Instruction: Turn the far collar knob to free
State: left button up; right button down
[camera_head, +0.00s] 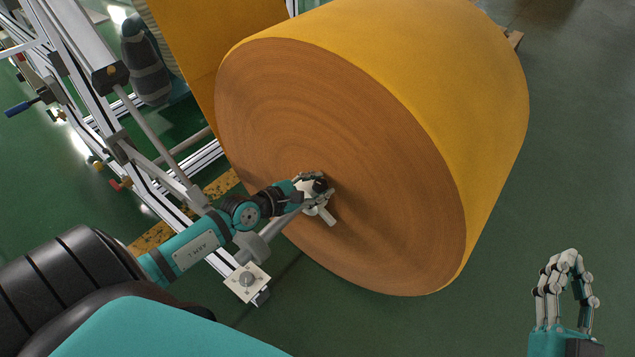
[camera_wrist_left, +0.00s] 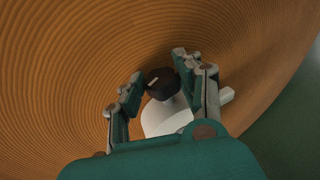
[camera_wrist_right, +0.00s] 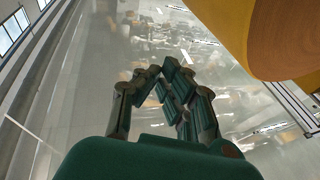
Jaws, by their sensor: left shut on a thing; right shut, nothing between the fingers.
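A black collar knob (camera_wrist_left: 162,83) sits on a pale round collar (camera_wrist_left: 165,117) close to the face of the large orange felt roll (camera_head: 350,130). My left gripper (camera_head: 316,184) is at the roll's centre and is shut on the knob. In the left wrist view its fingers (camera_wrist_left: 160,80) stand on both sides of the knob, which shows a pale mark on top. In the head view the hand hides most of the knob; a pale stub (camera_head: 327,215) shows beside it. My right gripper (camera_head: 568,258) is shut and empty, far off at the lower right.
A grey shaft (camera_head: 285,226) runs from the roll's centre to a white plate support (camera_head: 246,283). A metal frame (camera_head: 130,150) with rails stands at the left. Green floor around my right gripper is clear.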

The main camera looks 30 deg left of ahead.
pick_arm(q)
jog(key=shift+d+r+n+t+y+p, duration=0.1)
jog(key=shift+n+t+y+p, duration=0.55)
jog(key=shift+p, duration=0.6)
jog(key=n+y+p, duration=0.1)
jog(key=n+t+y+p, duration=0.1)
jog(key=y, duration=0.1)
jog(key=shift+d+f+n, duration=0.15)
jog(key=shift+f+n, duration=0.05)
jog(key=shift+n, duration=0.05)
jog(key=shift+f+t+y, duration=0.1)
jog(key=shift+t+y, duration=0.25)
jog(key=shift+y, duration=0.1)
jog(key=shift+n+y, duration=0.4)
jog(key=shift+n, duration=0.1)
jog(key=shift+n+t+y+b, duration=0.3)
jog(key=shift+n+y, duration=0.4)
jog(key=shift+y, duration=0.3)
pick_arm(e)
jog(key=s+d+f+g+h, duration=0.1)
jog(key=s+d+f+g, duration=0.1)
jog(key=f+g, duration=0.4)
jog(key=s+d+f+g+h, duration=0.2)
jog(key=s+f+g, duration=0.3)
jog(key=f, duration=0.6)
jog(key=shift+d+m+g+h, duration=0.2)
jog(key=shift+m+g+h, duration=0.1)
jog(key=shift+g, duration=0.2)
pick_arm(q)
jog(key=o, duration=0.9)
